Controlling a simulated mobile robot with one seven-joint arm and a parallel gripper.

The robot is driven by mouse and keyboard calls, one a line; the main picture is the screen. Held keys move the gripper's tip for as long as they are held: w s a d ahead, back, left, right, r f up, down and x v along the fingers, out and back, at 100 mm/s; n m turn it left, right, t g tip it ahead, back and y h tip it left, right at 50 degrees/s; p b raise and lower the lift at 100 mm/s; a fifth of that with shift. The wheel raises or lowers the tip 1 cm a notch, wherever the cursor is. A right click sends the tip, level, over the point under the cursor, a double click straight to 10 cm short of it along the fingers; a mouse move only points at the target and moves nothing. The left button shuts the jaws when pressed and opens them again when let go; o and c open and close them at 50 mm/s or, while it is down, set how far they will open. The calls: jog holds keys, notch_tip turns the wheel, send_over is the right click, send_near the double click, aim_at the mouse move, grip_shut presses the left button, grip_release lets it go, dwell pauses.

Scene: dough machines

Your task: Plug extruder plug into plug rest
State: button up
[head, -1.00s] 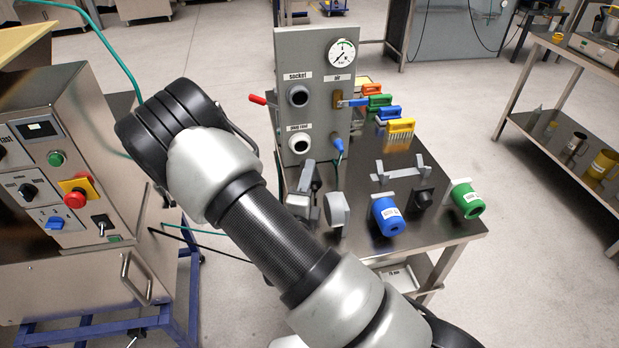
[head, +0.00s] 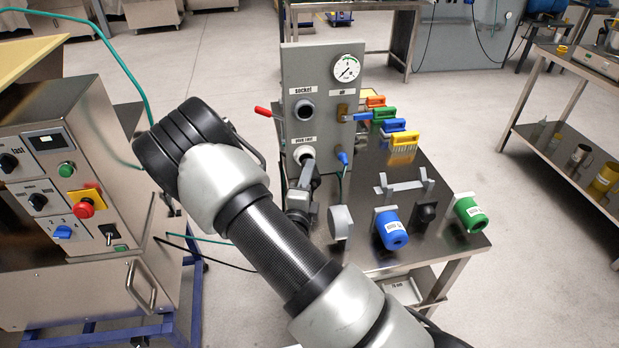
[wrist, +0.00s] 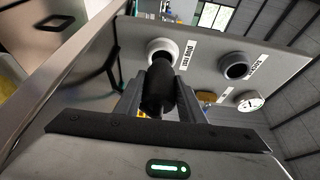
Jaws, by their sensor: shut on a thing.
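The black extruder plug (wrist: 158,88) is held between the two fingers of my gripper (wrist: 158,104) in the wrist view. Its front end points at the white ring of the plug rest (wrist: 162,47) and overlaps the ring's lower edge. I cannot tell whether the tip has entered the opening. In the head view my gripper (head: 308,176) is right in front of the plug rest (head: 303,152), low on the grey upright panel. The plug is mostly hidden there by my gripper.
The dark socket (head: 304,110) sits above the plug rest, and also shows in the wrist view (wrist: 235,65). A red-handled lever (head: 263,111) sticks out left of the panel (head: 325,75). Blue (head: 390,230) and green (head: 469,213) cylinders and several brushes stand on the table right.

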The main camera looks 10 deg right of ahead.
jog(key=shift+w, duration=1.65)
jog(key=o, duration=1.4)
jog(key=shift+c, duration=0.2)
jog(key=shift+o, duration=0.4)
jog(key=shift+o, duration=0.8)
jog(key=shift+s+a+p, duration=0.2)
jog(key=shift+s+p, duration=0.2)
jog(key=shift+s, duration=0.05)
jog(key=shift+p+v, duration=0.55)
jog(key=shift+v, duration=1.2)
jog(key=shift+s, duration=0.15)
